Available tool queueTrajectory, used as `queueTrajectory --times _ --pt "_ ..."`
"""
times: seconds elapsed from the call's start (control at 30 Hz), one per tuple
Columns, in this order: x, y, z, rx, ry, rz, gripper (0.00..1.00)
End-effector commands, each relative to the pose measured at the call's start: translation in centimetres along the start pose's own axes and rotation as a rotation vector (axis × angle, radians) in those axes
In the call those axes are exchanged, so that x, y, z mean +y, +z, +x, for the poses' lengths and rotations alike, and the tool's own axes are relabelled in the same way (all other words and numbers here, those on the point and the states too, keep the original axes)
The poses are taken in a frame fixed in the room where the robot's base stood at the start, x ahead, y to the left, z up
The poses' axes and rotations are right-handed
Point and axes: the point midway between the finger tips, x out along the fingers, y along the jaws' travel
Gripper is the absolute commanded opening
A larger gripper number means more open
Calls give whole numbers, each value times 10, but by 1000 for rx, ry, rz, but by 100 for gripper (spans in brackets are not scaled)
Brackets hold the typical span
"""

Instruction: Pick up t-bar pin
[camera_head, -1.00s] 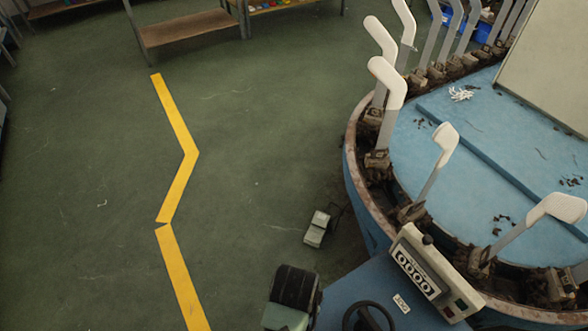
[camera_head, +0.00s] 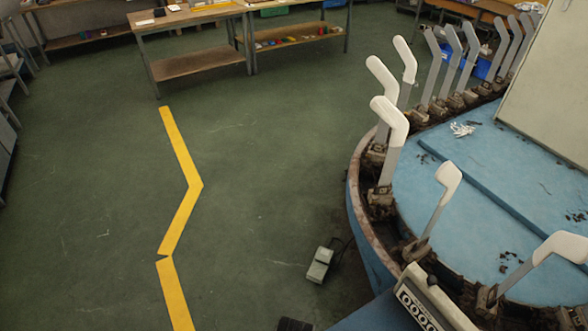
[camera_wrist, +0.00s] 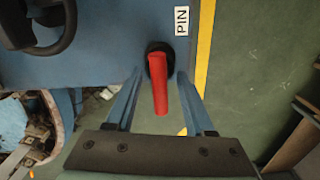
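The t-bar pin shows in the wrist view as a red bar (camera_wrist: 160,88) on a dark round base, at a blue surface (camera_wrist: 105,75) with a white label reading PIN (camera_wrist: 182,22) beside it. My gripper (camera_wrist: 159,78) is open, one finger on each side of the red bar. A gap shows between the bar and each finger. I cannot tell how deep the bar sits between them. Neither the pin nor my gripper shows in the head view.
A black handwheel (camera_wrist: 38,22) is left of the pin. In the head view, the round blue machine (camera_head: 470,200) carries several upright white sock forms (camera_head: 391,118). A counter panel (camera_head: 432,300) is at its front. A grey pedal (camera_head: 321,264) lies on open green floor.

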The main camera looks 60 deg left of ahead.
Motion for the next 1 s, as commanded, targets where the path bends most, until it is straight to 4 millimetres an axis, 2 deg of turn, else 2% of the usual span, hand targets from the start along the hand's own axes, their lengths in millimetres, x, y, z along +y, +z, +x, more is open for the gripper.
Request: queueTrajectory --times 0.03,0.2,0.27,0.3,0.77,0.87,1.0 --pt "0 0 0 0 0 0 44" --pt "0 0 0 0 0 0 13" --pt "0 0 0 0 0 0 2" --pt "0 0 0 0 0 0 0" --pt "0 0 -2 0 0 0 0" --pt "1 0 -8 1 1 1 0" --pt "1 0 -28 3 2 1 0"
